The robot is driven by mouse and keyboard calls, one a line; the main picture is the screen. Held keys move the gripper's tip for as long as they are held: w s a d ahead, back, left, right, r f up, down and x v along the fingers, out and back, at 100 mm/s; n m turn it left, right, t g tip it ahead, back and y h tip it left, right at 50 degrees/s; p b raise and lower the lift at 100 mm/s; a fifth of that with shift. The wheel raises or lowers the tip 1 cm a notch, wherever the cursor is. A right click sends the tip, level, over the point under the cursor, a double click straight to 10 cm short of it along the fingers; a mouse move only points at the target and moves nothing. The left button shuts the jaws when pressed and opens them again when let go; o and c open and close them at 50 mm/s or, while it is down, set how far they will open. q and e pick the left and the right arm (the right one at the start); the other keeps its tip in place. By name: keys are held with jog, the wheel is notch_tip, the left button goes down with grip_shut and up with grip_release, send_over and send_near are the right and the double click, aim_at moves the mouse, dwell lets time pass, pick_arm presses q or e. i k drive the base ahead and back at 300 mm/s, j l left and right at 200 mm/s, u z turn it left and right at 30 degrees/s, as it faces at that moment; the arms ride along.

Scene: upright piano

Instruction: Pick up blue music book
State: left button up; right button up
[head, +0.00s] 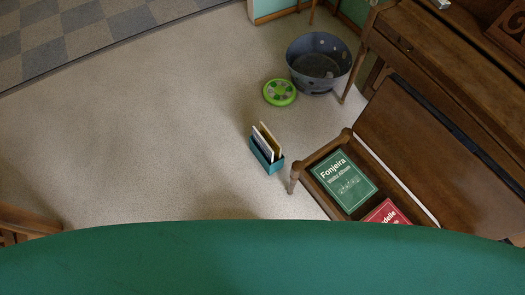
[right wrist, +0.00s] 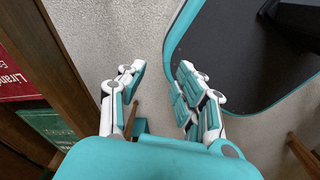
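No blue music book shows clearly in either view. In the head view an open piano bench (head: 296,178) holds a green book (head: 344,182) marked "Fonjeira" and a red book (head: 388,213), partly hidden by the teal shape in front. In the right wrist view the bench's wooden side (right wrist: 57,60) is at left, with a red book (right wrist: 14,82) and a green book (right wrist: 48,124) inside. My right gripper (right wrist: 161,72) is open and empty, beside the bench above the floor. My left gripper is in neither view.
A small teal holder (head: 267,164) with several thin books or papers stands on the floor left of the bench. A green round toy (head: 280,92) and a grey bucket (head: 319,68) are behind it. The piano (head: 440,50) is at right.

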aim_at(263, 150)
jog(key=i+j+u, duration=0.55)
jog(key=i+j, duration=0.25)
jog(key=i+j+u, duration=0.3)
jog(key=i, duration=0.15)
jog(key=i+j+u, duration=0.1)
jog(key=i+u, duration=0.15)
jog(key=i, duration=0.25)
jog(key=i+z, duration=0.3)
jog(key=i+j+z, duration=0.25)
jog(key=i, duration=0.3)
jog(key=i+z, duration=0.55)
jog(key=z, duration=0.25)
jog(key=i+j+z, duration=0.1)
jog(key=z, duration=0.4)
jog(key=i+j+z, duration=0.2)
jog(key=z, duration=0.3)
jog(key=i+j+z, duration=0.25)
jog(key=z, duration=0.25)
jog(key=i+j+z, duration=0.1)
jog(key=j+z, duration=0.25)
jog(key=z, duration=0.15)
